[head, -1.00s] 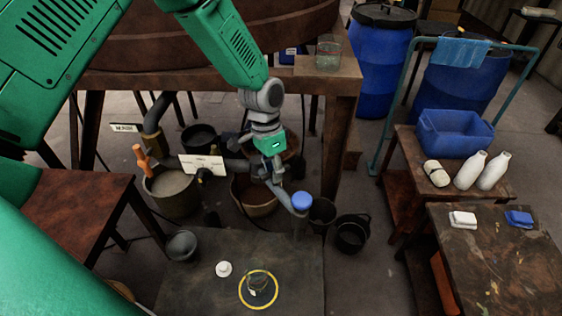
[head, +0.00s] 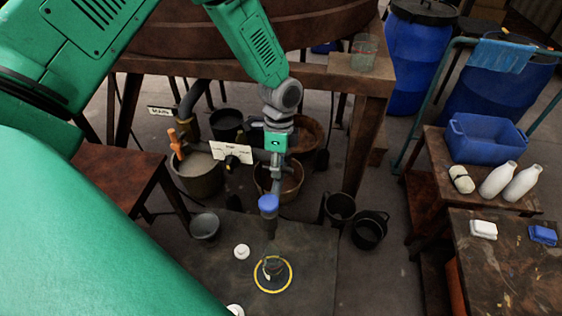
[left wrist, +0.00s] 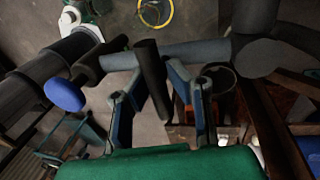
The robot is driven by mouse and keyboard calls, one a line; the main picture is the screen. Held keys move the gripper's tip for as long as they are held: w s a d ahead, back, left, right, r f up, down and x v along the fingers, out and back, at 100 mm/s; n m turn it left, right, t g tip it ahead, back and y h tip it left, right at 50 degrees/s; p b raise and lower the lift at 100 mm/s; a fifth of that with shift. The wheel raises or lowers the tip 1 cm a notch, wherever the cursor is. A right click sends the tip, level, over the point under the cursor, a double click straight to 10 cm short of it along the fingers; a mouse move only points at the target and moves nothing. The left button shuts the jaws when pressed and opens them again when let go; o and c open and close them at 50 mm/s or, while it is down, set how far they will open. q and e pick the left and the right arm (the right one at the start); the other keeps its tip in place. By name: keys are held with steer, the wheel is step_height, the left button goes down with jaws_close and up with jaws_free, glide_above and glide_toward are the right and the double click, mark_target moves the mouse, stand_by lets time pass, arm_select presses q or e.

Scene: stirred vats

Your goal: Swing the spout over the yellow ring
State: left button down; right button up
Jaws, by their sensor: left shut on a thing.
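The spout is a grey pipe with a blue cap (head: 268,202) near its end and a dark outlet pointing down. In the head view the outlet shows just above the yellow ring (head: 273,290), roughly in line with it. A dark glass-like vessel (head: 273,267) stands inside the ring on the dark board. My left gripper (head: 275,165) is at the spout's pipe, behind the cap. In the left wrist view its jaws (left wrist: 155,78) are shut on a dark bar (left wrist: 150,70) that crosses the grey pipe (left wrist: 190,52). The blue cap (left wrist: 65,95) is at the left there.
A white lidded object (head: 242,251) and a grey bowl (head: 204,227) are left of the ring. Black buckets (head: 369,230) stand to the right. The vat's wooden frame (head: 370,120) rises behind. A side table (head: 510,265) is at the right.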

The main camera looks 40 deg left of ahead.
arm_select(q)
steer(key=shift+w+r, duration=0.1)
stand_by(0.3)
steer(key=c, duration=1.5)
jaws_free()
steer(key=shift+o, duration=0.2)
steer(key=shift+r, duration=0.15)
step_height(320, 180, up, 11)
steer(key=w+a, duration=0.1)
steer(key=w, duration=0.1)
steer(key=shift+r, duration=0.15)
